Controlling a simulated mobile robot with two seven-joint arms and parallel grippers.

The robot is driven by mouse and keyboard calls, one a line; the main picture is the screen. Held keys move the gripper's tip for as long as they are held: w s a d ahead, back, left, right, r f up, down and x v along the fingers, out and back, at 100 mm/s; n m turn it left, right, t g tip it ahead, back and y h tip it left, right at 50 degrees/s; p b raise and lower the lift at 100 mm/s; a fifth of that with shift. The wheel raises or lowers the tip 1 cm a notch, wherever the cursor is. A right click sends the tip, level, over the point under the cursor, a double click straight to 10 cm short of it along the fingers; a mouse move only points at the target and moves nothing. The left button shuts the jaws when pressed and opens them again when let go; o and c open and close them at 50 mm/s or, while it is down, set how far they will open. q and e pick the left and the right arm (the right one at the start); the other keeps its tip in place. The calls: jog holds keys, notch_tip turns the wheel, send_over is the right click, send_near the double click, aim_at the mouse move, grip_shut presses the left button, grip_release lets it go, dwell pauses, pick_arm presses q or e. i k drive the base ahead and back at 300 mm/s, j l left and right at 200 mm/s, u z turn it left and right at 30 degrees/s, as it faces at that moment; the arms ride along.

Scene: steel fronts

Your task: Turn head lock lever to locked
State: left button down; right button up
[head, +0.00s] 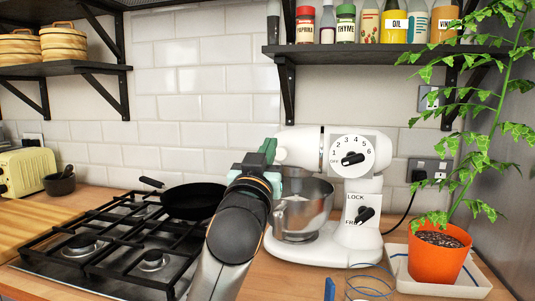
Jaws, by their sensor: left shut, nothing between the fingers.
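The white stand mixer (350,239) stands on the wooden counter with its head level over a steel bowl (303,212). The black head lock lever (365,215) is on the mixer's column, on a plate marked LOCK above and FREE, partly covered, below. The lever lies slanted; which mark it is set to is hard to tell. A speed dial (352,158) is above it. My left gripper (268,151) is shut and empty at the front end of the mixer head, left of the lever and apart from it. Whether it touches the head is unclear. My right gripper is not in view.
A gas hob (105,245) with a black pan (193,200) is to the left. A plant in an orange pot (438,254) stands on a white tray at right, its leaves near the mixer. A shelf with jars (380,48) hangs above.

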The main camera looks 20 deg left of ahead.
aim_at(366, 213)
jog(key=k+l, duration=0.15)
jog(key=k, duration=0.35)
jog(key=k+l, duration=0.15)
jog(key=k, duration=0.35)
